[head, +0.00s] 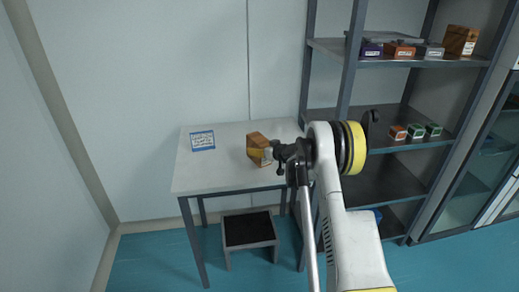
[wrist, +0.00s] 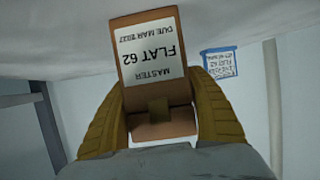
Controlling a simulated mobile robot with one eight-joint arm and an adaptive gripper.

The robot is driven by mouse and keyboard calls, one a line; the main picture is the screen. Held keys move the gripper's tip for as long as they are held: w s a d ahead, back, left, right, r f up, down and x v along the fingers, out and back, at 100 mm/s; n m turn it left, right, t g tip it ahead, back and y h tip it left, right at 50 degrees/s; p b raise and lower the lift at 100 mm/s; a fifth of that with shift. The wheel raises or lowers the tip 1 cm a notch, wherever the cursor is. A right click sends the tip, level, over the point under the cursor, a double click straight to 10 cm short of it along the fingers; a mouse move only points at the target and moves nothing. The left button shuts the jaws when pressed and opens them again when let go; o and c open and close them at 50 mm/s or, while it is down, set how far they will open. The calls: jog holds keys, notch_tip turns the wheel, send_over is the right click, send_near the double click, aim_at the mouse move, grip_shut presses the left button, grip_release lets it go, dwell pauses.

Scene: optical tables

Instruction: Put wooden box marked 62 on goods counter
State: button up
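The wooden box (head: 256,143) is at the white-topped table, which I take as the goods counter (head: 215,173). In the wrist view, the box (wrist: 154,92) shows a white label reading MASTER FLAT 62, DUE MAR 2027, upside down. My gripper (head: 268,153) reaches it from the right. In the wrist view, both yellow-brown fingers lie against the box's sides, so it is shut on the box. The box's underside is hidden, and I cannot tell whether it touches the tabletop.
A blue-edged sign (head: 202,141) is at the table's left back. A dark-topped stool (head: 249,230) stands beneath. A grey shelf rack (head: 395,180) at right carries small boxes and another wooden box (head: 460,41) up top. The tabletop's left front is clear.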

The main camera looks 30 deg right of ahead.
jog(key=shift+o, duration=0.3)
jog(key=shift+r, duration=0.1)
jog(key=shift+r+p, duration=0.2)
jog(key=shift+p, duration=0.1)
jog(key=p+v, duration=0.2)
jog(key=v, duration=0.9)
jog(key=s+a+r+g, duration=0.4)
jog(key=s+a+r, duration=1.25)
jog(key=a, duration=0.35)
jog(key=s+a+g, duration=0.1)
jog(key=s+a, duration=0.2)
jog(key=s, duration=0.9)
jog(key=s+a+f+m+g+h, duration=0.1)
jog(key=s+a, duration=0.2)
jog(key=s, duration=0.9)
jog(key=shift+f+h, duration=0.15)
jog(key=shift+h, duration=0.15)
jog(key=shift+w, duration=0.1)
